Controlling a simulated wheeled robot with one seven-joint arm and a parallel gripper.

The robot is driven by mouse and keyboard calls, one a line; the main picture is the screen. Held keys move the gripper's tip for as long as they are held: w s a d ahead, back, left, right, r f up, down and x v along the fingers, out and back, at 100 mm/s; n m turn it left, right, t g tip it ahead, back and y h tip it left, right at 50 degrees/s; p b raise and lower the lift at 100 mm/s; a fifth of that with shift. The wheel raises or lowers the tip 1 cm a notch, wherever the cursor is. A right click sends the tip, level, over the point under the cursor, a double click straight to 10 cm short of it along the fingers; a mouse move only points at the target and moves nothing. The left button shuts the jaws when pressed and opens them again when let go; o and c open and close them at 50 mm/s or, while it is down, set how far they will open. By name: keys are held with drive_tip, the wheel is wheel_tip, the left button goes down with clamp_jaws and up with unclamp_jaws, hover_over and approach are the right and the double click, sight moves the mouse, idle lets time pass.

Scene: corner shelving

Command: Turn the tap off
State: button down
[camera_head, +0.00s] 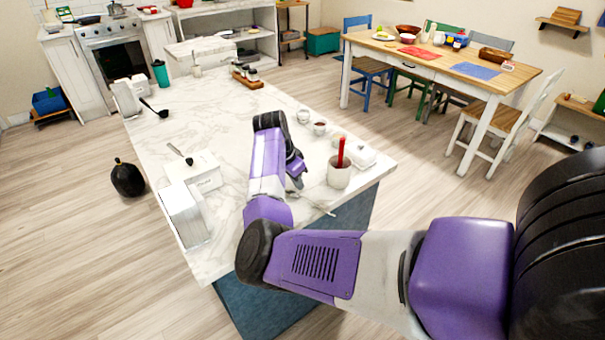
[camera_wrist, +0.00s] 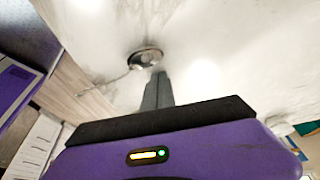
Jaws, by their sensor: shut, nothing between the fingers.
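I can make out no tap in either view. My gripper (camera_head: 297,180) is over the near right part of the white marble island counter (camera_head: 215,110). In the wrist view my gripper (camera_wrist: 158,76) is shut and empty. Its fingertips appear close to a shiny round metal piece with a thin handle (camera_wrist: 146,58), which looks like a spoon or ladle. I cannot tell whether they touch. In the head view a thin metal utensil (camera_head: 318,206) lies near the counter edge, partly hidden by my arm.
A white crock (camera_head: 339,175) with a red-handled utensil stands right of my gripper. Small cups (camera_head: 320,128) stand beyond it. White boxes (camera_head: 192,180) are on the left side. A stove (camera_head: 112,55) and a dining table (camera_head: 440,60) are farther off. The counter's middle is mostly clear.

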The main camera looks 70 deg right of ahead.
drive_tip(key=shift+w+a, duration=0.2)
drive_tip(key=shift+a, duration=0.25)
drive_tip(key=shift+w+a, duration=0.5)
drive_tip(key=shift+a, duration=0.3)
